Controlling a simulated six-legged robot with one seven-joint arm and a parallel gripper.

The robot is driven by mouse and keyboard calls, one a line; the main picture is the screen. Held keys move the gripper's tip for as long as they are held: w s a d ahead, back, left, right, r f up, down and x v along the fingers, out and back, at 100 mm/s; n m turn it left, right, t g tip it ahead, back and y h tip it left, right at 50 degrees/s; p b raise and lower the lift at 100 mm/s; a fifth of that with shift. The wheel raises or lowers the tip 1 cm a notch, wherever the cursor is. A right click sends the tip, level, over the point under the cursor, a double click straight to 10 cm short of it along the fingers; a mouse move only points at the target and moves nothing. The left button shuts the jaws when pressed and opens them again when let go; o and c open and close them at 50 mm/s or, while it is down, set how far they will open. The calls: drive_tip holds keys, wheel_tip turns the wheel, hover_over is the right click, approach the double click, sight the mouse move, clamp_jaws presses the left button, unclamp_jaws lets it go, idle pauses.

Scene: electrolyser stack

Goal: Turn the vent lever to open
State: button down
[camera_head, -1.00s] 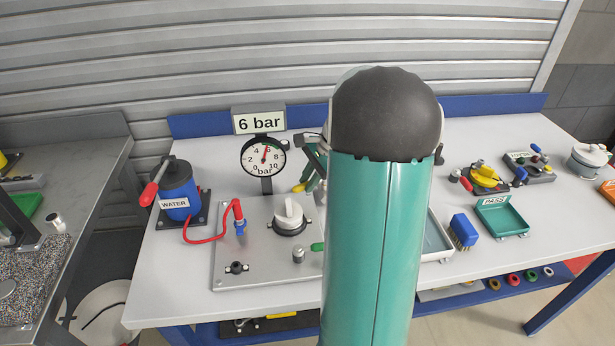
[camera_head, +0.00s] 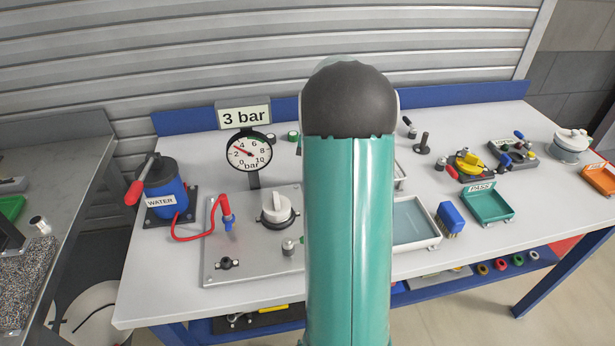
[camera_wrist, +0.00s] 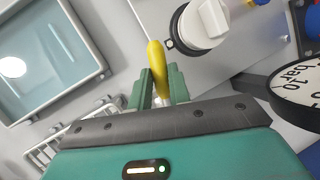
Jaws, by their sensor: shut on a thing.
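The yellow vent lever (camera_wrist: 156,55) shows in the wrist view, standing out from between my green fingers. My gripper (camera_wrist: 161,75) is shut on it, one finger on each side. In the head view my arm hides the lever and the gripper. The round pressure gauge (camera_head: 249,151) has its needle near 3, and the sign above it (camera_head: 243,116) reads 3 bar. The gauge also shows at the right edge of the wrist view (camera_wrist: 300,85).
The grey plate (camera_head: 225,245) carries a white knob (camera_head: 277,208) and a red hose (camera_head: 190,237). The blue WATER pump (camera_head: 161,190) stands left of the gauge.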

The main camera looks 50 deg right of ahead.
drive_tip(key=shift+s+d+n+g+h, duration=0.2)
drive_tip(key=shift+d+n+g, duration=0.15)
drive_tip(key=shift+n, duration=0.5)
drive_tip(key=shift+s+d+n+g+h, duration=0.1)
drive_tip(key=shift+s+d+n+g, duration=0.2)
drive_tip(key=shift+n, duration=0.55)
drive_tip(key=shift+r, duration=0.1)
drive_tip(key=c, duration=1.3)
unclamp_jaws()
drive_tip(key=shift+d, duration=0.1)
drive_tip(key=v, duration=1.3)
drive_tip(key=shift+w+r, duration=0.15)
drive_tip(key=shift+r, duration=0.2)
drive_tip(key=shift+d, duration=0.1)
